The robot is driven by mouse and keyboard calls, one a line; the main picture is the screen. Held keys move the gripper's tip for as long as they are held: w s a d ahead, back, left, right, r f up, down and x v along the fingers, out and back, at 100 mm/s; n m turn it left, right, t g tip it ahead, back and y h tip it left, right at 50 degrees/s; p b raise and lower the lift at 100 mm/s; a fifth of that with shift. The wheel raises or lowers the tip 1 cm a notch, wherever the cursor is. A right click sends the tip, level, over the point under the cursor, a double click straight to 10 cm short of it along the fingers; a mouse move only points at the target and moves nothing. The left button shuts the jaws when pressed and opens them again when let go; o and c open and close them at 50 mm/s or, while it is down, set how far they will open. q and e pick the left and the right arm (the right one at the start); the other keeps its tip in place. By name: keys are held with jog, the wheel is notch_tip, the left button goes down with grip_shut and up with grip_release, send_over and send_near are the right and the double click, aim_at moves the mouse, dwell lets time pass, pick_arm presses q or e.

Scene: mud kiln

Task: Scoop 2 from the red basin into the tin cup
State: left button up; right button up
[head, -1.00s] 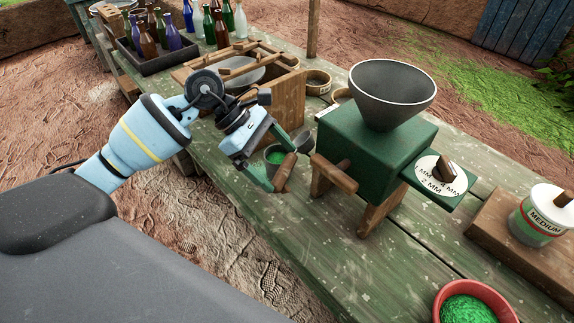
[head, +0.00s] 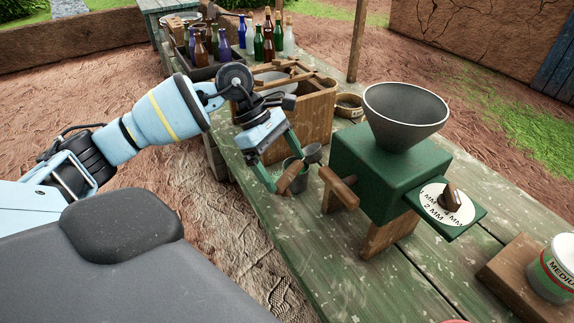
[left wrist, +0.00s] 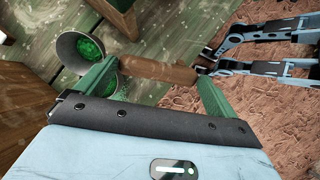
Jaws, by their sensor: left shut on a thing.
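My left gripper (head: 283,182) is shut on the brown wooden handle of the scoop (head: 292,178). The handle also shows between the green fingers in the left wrist view (left wrist: 157,71). The scoop's dark round bowl lies beyond the handle's upper right end. The grey tin cup (head: 299,184) stands on the table right behind the handle, partly hidden by it. In the left wrist view, two round vessels overlap at left, with bright green grains in one and green flecks in the other; I cannot tell clearly which is which. Only a sliver of the red basin (head: 454,321) shows.
A green mill (head: 385,165) with a dark funnel (head: 405,115) stands right of the gripper, its wooden crank close by. A wooden box (head: 305,110) is behind, with bottles (head: 262,42) farther back. A jar (head: 555,270) stands at right.

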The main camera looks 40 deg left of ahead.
jog(key=shift+a+r, duration=0.1)
pick_arm(q)
jog(key=shift+r, duration=0.15)
jog(key=r+y+p, duration=0.1)
jog(key=d+r+y+p, duration=0.1)
jog(key=shift+w+p, duration=0.15)
jog(key=shift+p, duration=0.15)
jog(key=y+p, duration=0.1)
jog(key=d+r+y, duration=0.1)
jog(key=y, duration=0.1)
jog(key=shift+r+g+p, duration=0.15)
jog(key=shift+g+p, duration=0.25)
jog(key=shift+w+d+r+y, duration=0.1)
jog(key=shift+r+y, duration=0.05)
jog(key=shift+y, duration=0.55)
pick_arm(e)
jog(key=w+r+t, duration=0.1)
jog(key=w+r, duration=0.3)
jog(key=r, duration=0.2)
jog(key=shift+d, duration=0.35)
